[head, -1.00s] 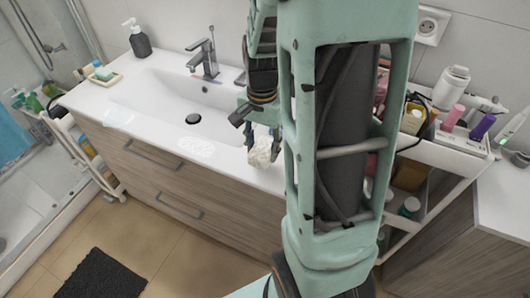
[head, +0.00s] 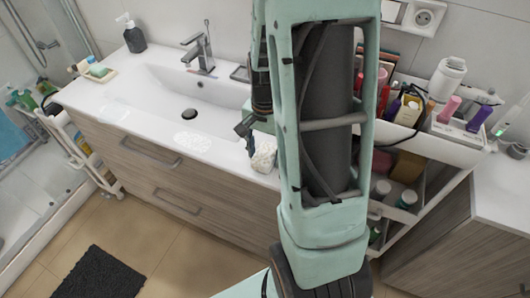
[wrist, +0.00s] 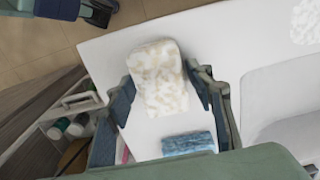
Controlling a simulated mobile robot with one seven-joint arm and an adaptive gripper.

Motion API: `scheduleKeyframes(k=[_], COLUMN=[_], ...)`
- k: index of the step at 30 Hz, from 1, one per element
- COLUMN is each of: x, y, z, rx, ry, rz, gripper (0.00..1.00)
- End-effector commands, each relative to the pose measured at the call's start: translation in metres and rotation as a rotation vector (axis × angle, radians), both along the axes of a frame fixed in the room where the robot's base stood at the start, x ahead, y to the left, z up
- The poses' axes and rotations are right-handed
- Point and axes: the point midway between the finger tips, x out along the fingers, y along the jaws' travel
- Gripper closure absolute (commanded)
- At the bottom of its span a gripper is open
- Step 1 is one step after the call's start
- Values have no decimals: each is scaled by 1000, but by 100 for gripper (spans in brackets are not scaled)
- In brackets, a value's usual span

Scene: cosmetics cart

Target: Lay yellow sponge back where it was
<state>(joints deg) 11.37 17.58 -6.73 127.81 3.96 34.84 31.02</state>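The yellow sponge is a pale cream block with yellowish speckles. In the wrist view the sponge (wrist: 158,78) sits between the two fingers of my gripper (wrist: 160,85), which press on its sides. In the head view the sponge (head: 263,154) shows beside my arm, over the front edge of the white washbasin counter (head: 225,150). My arm hides most of the gripper there. Whether the sponge's underside touches the counter I cannot tell. A blue sponge-like block (wrist: 189,143) lies on the white surface near the gripper in the wrist view.
A soap dish (head: 95,72) and a dark pump bottle (head: 133,37) stand at the counter's left end. The faucet (head: 200,50) rises behind the basin. A white cart (head: 440,150) crowded with cosmetics stands at the right. The counter left of the sponge is mostly clear.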

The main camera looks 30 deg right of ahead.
Motion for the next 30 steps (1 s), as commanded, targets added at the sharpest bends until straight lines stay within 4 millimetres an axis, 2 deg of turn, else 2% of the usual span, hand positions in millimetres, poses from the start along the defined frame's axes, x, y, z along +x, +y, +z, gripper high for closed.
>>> scheduleKeyframes(k=[9, 14, 17, 24, 30], x=[0, 1, 2, 2, 1], y=[0, 0, 0, -1, -1], z=[1, 11, 27, 80, 112], rx=[0, -1, -1, -2, -1], ry=[0, -5, -6, -7, -3], rz=[0, 1, 2, 1, 1], gripper=[44, 44, 44, 44, 44])
